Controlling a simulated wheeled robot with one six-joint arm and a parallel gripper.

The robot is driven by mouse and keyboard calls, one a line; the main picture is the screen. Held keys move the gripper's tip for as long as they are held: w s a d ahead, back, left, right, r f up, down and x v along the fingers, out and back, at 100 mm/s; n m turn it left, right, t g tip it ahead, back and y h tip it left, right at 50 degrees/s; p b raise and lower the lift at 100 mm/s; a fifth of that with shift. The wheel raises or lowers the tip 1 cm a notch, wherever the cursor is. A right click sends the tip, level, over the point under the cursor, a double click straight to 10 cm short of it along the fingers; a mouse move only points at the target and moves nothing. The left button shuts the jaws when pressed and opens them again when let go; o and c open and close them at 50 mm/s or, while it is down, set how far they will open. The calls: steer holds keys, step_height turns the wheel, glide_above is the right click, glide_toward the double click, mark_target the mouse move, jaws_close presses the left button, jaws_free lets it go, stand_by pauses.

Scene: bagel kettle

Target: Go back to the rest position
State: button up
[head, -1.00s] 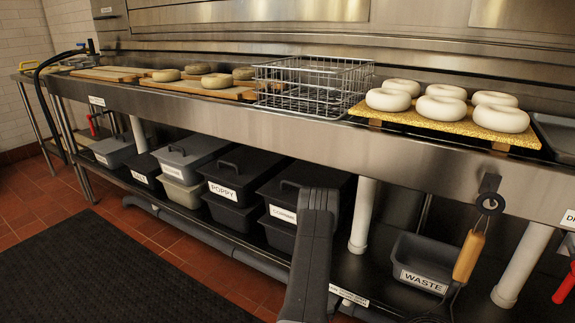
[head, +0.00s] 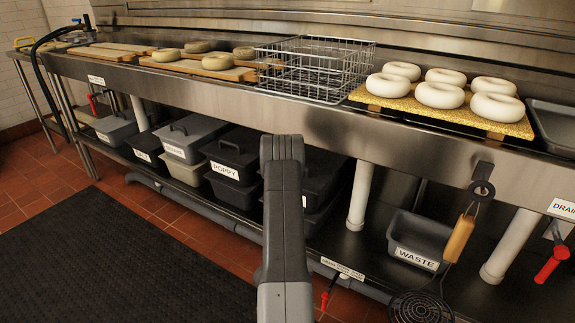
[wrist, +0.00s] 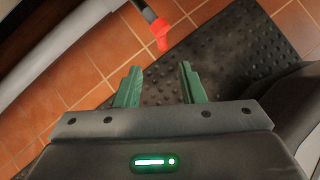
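My gripper (wrist: 160,87) shows in the wrist view with its two green fingers apart and nothing between them. It points down toward the tiled floor and the black mat. In the head view my arm rises in front of the steel counter (head: 330,130), and the gripper itself is out of that view. White bagels (head: 440,95) rest on a yellow board (head: 385,104) at the right of the counter. A wire basket (head: 315,68) stands left of them, empty as far as I can see. Tan bagels (head: 217,62) lie on wooden boards further left.
Lidded bins (head: 232,155) and a waste bin (head: 420,238) stand on the lower shelf. A skimmer with a wooden handle (head: 460,238) hangs at the counter front. A red valve handle (wrist: 159,32) is close beyond my fingers. A black mat (head: 95,260) covers open floor at the left.

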mark_target(325, 305)
steer(key=b+x, duration=0.4)
steer(key=x, duration=0.9)
steer(key=shift+s+f, duration=0.15)
steer(key=shift+f, duration=0.1)
steer(key=shift+d+p, duration=0.1)
steer(key=shift+p, duration=0.25)
steer(key=shift+s+d+r+n+g+h+p, duration=0.15)
steer(key=shift+d+g+h+p, duration=0.15)
steer(key=shift+h, duration=0.2)
steer(key=shift+s+d+f+n+g+h+p, duration=0.15)
steer(key=shift+g+h+p, duration=0.1)
steer(key=shift+h, duration=0.25)
steer(key=shift+r, duration=0.15)
